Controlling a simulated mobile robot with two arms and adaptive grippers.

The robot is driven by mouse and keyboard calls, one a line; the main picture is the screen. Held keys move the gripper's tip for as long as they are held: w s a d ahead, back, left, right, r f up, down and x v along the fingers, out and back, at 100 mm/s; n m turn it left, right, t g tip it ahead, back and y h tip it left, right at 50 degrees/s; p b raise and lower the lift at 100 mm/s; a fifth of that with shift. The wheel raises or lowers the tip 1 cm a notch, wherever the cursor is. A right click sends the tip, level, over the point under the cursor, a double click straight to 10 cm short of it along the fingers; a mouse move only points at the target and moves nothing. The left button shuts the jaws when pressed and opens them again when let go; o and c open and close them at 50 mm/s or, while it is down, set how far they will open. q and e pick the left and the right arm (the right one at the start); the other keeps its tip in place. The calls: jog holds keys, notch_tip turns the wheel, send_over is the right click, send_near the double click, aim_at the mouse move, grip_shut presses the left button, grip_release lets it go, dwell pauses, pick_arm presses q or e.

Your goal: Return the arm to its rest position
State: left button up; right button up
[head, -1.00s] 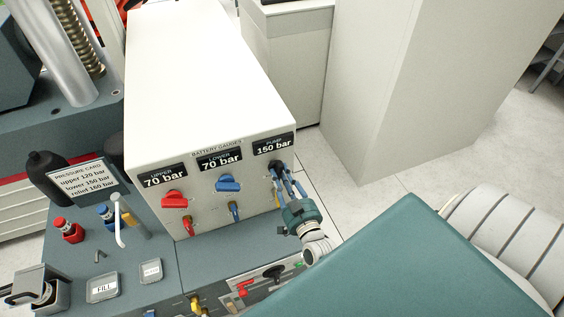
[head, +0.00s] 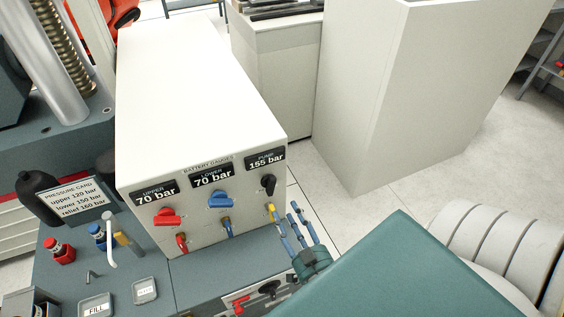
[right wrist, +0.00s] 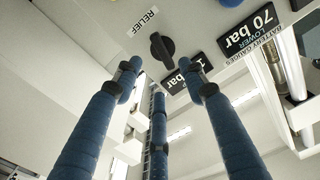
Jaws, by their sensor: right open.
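My right gripper (head: 300,224) is open and empty in the head view, its blue fingers spread below and right of the black relief knob (head: 268,185) on the white gauge box (head: 205,90). The fingers are apart from the knob. In the right wrist view the three blue fingers (right wrist: 158,95) point up toward the panel, with the black knob (right wrist: 162,50) beyond them. The pump display (head: 265,160) reads 155 bar; the upper display (head: 155,192) and lower display (head: 212,176) both read 70 bar. My left gripper is not in view.
A red valve handle (head: 167,217) and a blue one (head: 221,200) stick out of the box front. A pressure card (head: 72,199) stands at the left. A pale cabinet (head: 400,80) stands behind at the right. Floor shows between box and cabinet.

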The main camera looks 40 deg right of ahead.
jog(key=shift+v, duration=0.8)
jog(key=s+a+f+n+g+y+b, duration=0.1)
jog(key=s+a+f+n+g, duration=0.2)
jog(key=f, duration=0.7)
jog(key=s+a+f+g+y, duration=0.2)
jog(key=s+a+f+g, duration=0.15)
jog(key=f, duration=0.65)
jog(key=s+a+f+n+g+y+b, duration=0.15)
jog(key=s+f, duration=0.35)
jog(key=f, duration=0.5)
jog(key=s+f+n+g, duration=0.1)
jog(key=s+f+g, duration=0.3)
jog(key=s+f, duration=0.3)
jog(key=s+f+n+g, duration=0.2)
jog(key=s+f+g, duration=0.2)
jog(key=s, duration=0.9)
notch_tip(320, 180, down, 3)
jog(key=shift+s+d+r+g+b, duration=0.1)
jog(key=shift+s+d+g+b, duration=0.2)
jog(key=shift+s+d+b, duration=0.15)
jog(key=shift+h, duration=0.25)
